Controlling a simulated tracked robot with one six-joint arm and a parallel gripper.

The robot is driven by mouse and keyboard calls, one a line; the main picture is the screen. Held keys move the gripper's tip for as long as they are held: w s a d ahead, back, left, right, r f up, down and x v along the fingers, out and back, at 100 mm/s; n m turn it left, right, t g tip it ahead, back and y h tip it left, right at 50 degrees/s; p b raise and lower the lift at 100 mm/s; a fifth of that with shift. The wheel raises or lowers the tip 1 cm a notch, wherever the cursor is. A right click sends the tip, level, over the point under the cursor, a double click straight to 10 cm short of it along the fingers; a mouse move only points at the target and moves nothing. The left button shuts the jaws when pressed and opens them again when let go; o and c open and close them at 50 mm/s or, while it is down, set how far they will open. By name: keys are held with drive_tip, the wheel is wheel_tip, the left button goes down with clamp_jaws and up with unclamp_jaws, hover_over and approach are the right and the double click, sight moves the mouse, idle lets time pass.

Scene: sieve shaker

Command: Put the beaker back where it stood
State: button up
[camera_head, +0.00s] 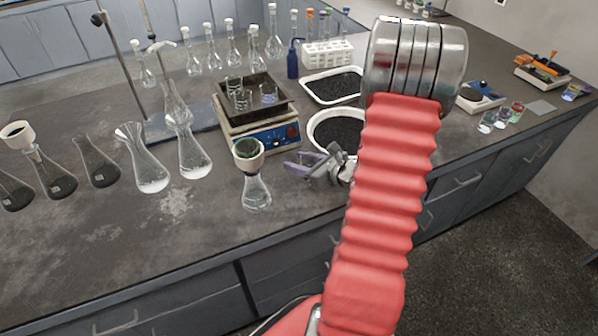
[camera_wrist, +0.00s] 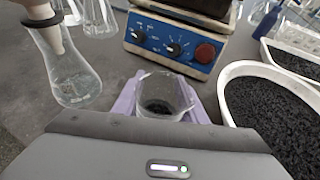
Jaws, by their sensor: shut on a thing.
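In the wrist view a small clear glass beaker (camera_wrist: 165,92) sits between the purple fingers of my gripper (camera_wrist: 160,105), with a little dark material in its bottom. The fingers are shut on it. In the head view my gripper (camera_head: 300,165) is low over the bench front, left of the white basin and right of the flask with a funnel. I cannot make out the beaker clearly there. Whether its base touches the bench is hidden.
A shaker with a blue front panel (camera_head: 270,138) carries a dark tray of beakers. A flask with a funnel (camera_head: 256,190) stands close left of my gripper. A white basin of black grains (camera_head: 318,122) is close behind. Several flasks stand farther left. Bare bench lies in front.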

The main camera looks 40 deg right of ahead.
sight(299, 178)
drive_tip(key=shift+f, duration=0.1)
drive_tip(key=shift+f, duration=2)
drive_tip(key=o, duration=1.1)
drive_tip(key=shift+f, duration=0.1)
drive_tip(key=v, duration=1.2)
